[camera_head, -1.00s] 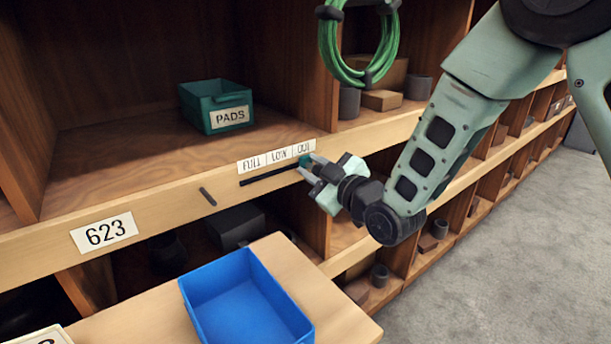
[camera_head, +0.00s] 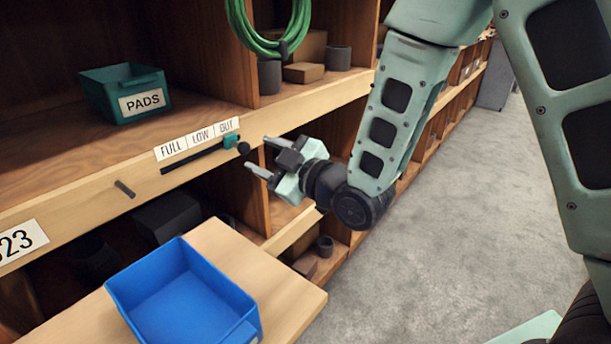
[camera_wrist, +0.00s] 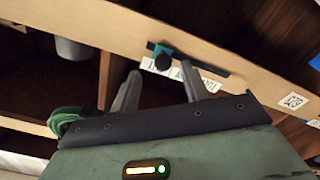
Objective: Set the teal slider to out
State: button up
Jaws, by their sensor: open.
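The teal slider (camera_head: 231,141) with a dark round knob sits at the right end of a black slot (camera_head: 192,158) on the shelf's front edge, under the label OUT (camera_head: 226,127). The labels FULL and LOW are to its left. My gripper (camera_head: 262,157) is open and empty, to the right of the slider and apart from it, its fingers pointing toward the shelf edge. In the wrist view the slider (camera_wrist: 163,50) is beyond my gripper's fingertips (camera_wrist: 160,68), with nothing between the fingers.
A teal PADS bin (camera_head: 125,93) stands on the shelf to the left. A small dark peg (camera_head: 125,188) sticks out of the shelf edge. A blue tray (camera_head: 182,292) rests on a wooden surface in front. Green coiled hose (camera_head: 270,28) hangs above. Open floor lies to the right.

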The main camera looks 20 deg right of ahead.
jog(key=p+v, duration=1)
jog(key=p, duration=0.7)
jog(key=shift+s+d, duration=0.1)
jog(key=shift+d, duration=0.05)
dwell(0.3)
jog(key=a+g, duration=0.5)
jog(key=s+d+r+m+g+h, duration=0.2)
jog(key=s+r+m+g+h, duration=0.1)
jog(key=s, duration=0.7)
jog(key=s+d+r+m+g+h, duration=0.2)
jog(key=s+r+g+h, duration=0.4)
jog(key=s+r, duration=0.3)
jog(key=shift+s+m+g, duration=0.5)
jog(key=shift+s, duration=0.5)
